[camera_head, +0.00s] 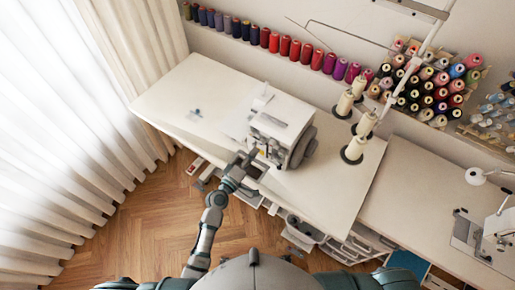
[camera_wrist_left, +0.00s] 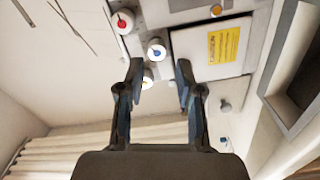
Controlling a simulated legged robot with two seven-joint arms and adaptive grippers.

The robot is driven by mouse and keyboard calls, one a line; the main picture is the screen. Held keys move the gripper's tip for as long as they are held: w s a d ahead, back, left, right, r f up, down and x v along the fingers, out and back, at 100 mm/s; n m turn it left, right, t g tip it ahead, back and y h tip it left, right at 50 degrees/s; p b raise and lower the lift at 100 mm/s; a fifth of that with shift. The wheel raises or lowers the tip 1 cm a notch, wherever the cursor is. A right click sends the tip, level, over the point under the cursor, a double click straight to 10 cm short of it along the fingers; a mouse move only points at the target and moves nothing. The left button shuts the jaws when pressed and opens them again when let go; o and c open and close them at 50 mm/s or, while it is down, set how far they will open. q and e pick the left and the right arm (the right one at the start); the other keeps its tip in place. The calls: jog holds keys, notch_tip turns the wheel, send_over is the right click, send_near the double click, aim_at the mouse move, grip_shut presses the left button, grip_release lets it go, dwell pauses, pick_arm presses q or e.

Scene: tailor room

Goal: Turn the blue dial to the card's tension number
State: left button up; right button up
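A white sewing machine (camera_head: 280,128) stands on the white table. In the left wrist view its face carries a blue-centred dial (camera_wrist_left: 156,50), a red-centred dial (camera_wrist_left: 122,20) to the upper left and a paler dial (camera_wrist_left: 147,78) below. A yellow card (camera_wrist_left: 223,45) is on a white panel to the right; its print is too small to read. My left gripper (camera_wrist_left: 158,64) is open and empty, its fingertips either side of the blue dial in the picture; I cannot tell whether they touch it. In the head view my left gripper (camera_head: 245,160) is at the machine's front. My right gripper is out of view.
Thread cones (camera_head: 355,149) stand right of the machine, below a thin metal thread stand. Spools line the back wall (camera_head: 290,48). A second machine (camera_head: 497,232) stands on the right table. The white table (camera_head: 167,98) is mostly clear left of the machine.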

pick_arm(q)
jog(key=v, duration=0.7)
jog(key=shift+s+a, duration=0.25)
jog(key=shift+s, duration=0.05)
jog(key=s+a+f+m+g+y, duration=0.1)
jog(key=s+a+f+g+y, duration=0.15)
jog(key=f, duration=0.85)
jog(key=s+a+f+m+g+y, duration=0.1)
jog(key=s+a+f+y, duration=0.15)
jog(key=f, duration=0.85)
jog(key=s+a+f+m+g+y, duration=0.1)
jog(key=s+a+f+g, duration=0.15)
jog(key=f, duration=0.75)
jog(key=s+a+f+m+g+y, duration=0.1)
jog(key=s+a+f+m+g, duration=0.15)
jog(key=s+f, duration=0.5)
jog(key=s+a+f+m+g+y, duration=0.1)
jog(key=s+a+f+y, duration=0.1)
jog(key=s+a+f, duration=0.4)
jog(key=s+a+f+m+g, duration=0.2)
jog(key=s+f, duration=0.1)
jog(key=s, duration=0.7)
jog(key=s+a+f+m+g+y, duration=0.1)
jog(key=s+f, duration=0.3)
jog(key=s, duration=0.7)
jog(key=shift+a+f+m+g+y, duration=0.3)
jog(key=shift+a+m+g, duration=0.15)
jog(key=shift+a+g, duration=0.1)
